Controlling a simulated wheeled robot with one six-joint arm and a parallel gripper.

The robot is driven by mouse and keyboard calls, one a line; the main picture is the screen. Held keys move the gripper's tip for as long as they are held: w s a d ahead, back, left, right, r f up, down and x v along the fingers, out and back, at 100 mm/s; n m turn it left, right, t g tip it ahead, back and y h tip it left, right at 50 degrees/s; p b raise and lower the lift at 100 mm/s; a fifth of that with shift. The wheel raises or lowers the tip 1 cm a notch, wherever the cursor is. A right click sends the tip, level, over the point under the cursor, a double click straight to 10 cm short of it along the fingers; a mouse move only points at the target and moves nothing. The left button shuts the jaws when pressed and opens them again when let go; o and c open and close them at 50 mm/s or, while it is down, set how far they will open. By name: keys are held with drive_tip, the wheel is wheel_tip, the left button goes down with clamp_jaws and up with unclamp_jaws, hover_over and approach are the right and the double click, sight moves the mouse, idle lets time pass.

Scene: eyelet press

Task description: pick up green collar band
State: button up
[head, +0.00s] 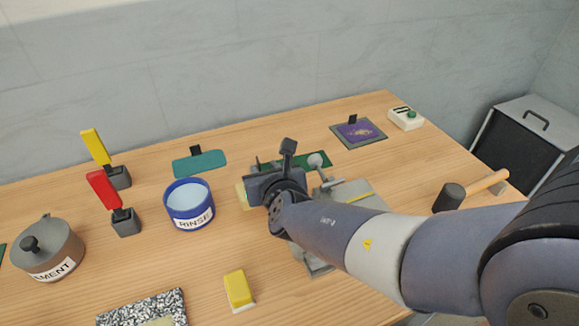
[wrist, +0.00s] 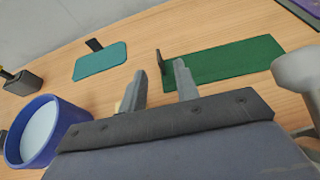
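The green collar band (wrist: 225,62) lies flat on the wooden table, a long dark green strip with a small upright dark tab at its left end. In the head view the green band (head: 318,159) shows only in part behind my arm. My gripper (wrist: 161,82) is open, its two fingers apart with nothing seen between them. In the wrist view the fingertips appear just below the tab end of the band. The head view hides the fingers behind the gripper body, so I cannot tell their height above the table.
A teal piece with a dark tab (head: 200,163) and a blue RINSE pot (head: 189,205) are left of my gripper. A grey press (head: 352,195) stands under my arm. A mallet (head: 470,191) and a purple-patterned plate (head: 358,133) are to the right. A yellow block (head: 238,288) is in front.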

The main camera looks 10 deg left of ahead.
sight(259, 162)
drive_tip(key=x, duration=0.5)
drive_tip(key=shift+w+a+r, duration=0.1)
drive_tip(key=shift+w+a, duration=0.2)
drive_tip(key=shift+w, duration=0.05)
clamp_jaws()
